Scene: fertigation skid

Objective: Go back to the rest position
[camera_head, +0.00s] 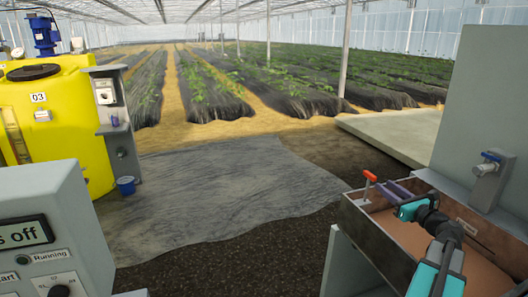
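My arm, teal and black, reaches in from the lower right of the head view, over an open brown-walled box. My gripper (397,192) is at the far left part of this box. Two short purple-grey bars show at its end, but they are small, and I cannot tell whether they are open or shut or whether anything is between them. A red-handled valve or lever (370,177) stands just left of the gripper, apparently apart from it. The rest position is not marked in this view.
The box (365,242) holds a brown surface. A grey panel with a blue-handled tap (487,165) rises at right. Grey sheeting (220,190) covers the open middle floor.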

